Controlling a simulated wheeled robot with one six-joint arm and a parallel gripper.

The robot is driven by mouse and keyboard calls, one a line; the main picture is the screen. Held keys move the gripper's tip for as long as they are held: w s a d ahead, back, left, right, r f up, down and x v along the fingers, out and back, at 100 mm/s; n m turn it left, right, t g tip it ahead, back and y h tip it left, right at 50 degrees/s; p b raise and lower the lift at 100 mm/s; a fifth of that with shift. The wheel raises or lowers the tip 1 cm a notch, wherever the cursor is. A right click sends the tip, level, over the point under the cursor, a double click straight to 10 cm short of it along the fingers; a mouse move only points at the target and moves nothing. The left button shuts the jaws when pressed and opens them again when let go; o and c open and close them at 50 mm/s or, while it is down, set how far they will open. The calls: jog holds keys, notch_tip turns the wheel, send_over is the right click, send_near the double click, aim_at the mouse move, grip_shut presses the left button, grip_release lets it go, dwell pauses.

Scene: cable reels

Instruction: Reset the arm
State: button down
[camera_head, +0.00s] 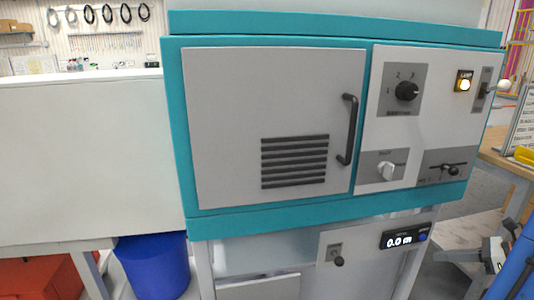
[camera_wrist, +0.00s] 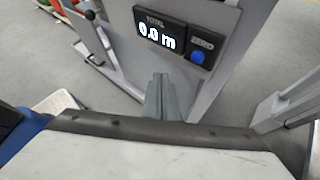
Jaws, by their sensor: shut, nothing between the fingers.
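My gripper (camera_head: 447,256) is at the lower right of the head view, to the right of the counter display. Its shut, empty fingers also show in the wrist view (camera_wrist: 161,82), where they point toward the counter panel. The counter display (camera_wrist: 160,33) reads 0.0 m, with a blue zero button (camera_wrist: 197,57) beside it. The fingers appear apart from the panel, though the exact gap cannot be told.
A teal-framed cabinet (camera_head: 176,130) has a closed vented door (camera_head: 230,95) with a dark handle. Its control panel holds a rotary dial (camera_head: 406,91), a lit lamp (camera_head: 464,84) and switches. A blue bin (camera_head: 155,268) stands below left. A wooden bench (camera_head: 510,168) stands at right.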

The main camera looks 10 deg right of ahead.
jog(key=s+a+r+n+g+h, duration=0.1)
jog(key=a+r+n+g, duration=0.15)
jog(key=a+n, duration=0.55)
jog(key=s+a+r+n+g+h, duration=0.1)
jog(key=a+n+g, duration=0.25)
jog(key=a, duration=0.75)
jog(key=s+a+r+n+t+h, duration=0.1)
jog(key=s+a+r+n+h, duration=0.1)
jog(key=n, duration=0.7)
jog(key=s+a+r+n+t+h, duration=0.1)
jog(key=s+a+n+h, duration=0.3)
jog(key=s+a+n, duration=0.3)
jog(key=shift+a+r+n, duration=0.4)
jog(key=shift+a+n, duration=0.45)
jog(key=shift+a, duration=0.3)
